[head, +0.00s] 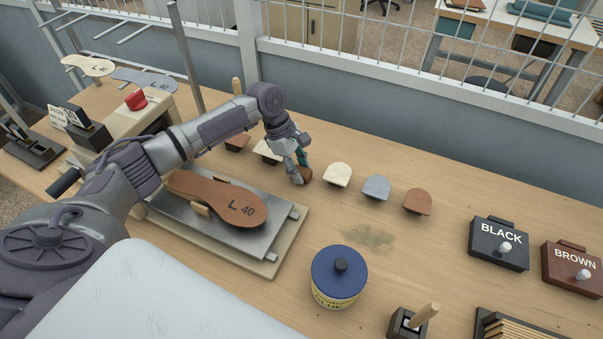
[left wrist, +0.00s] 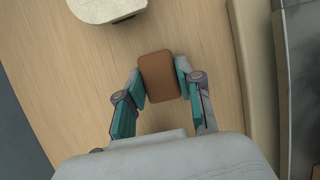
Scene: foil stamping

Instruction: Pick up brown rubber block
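The brown rubber block (left wrist: 160,77) is a small rounded rectangle between the two teal finger pads of my left gripper (left wrist: 159,82) in the left wrist view. Both pads lie against its sides. In the head view the block (head: 305,174) shows partly at the fingertips of my left gripper (head: 298,172), low over the workbench. I cannot tell whether it still touches the wood. My right gripper is in neither view.
Heel pieces in white (head: 337,174), grey (head: 376,188) and brown (head: 417,202) lie right of the gripper. A brown insole (head: 225,200) rests on the metal plate in front. A blue-lidded tin (head: 339,272) and a black box (head: 498,243) stand farther right.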

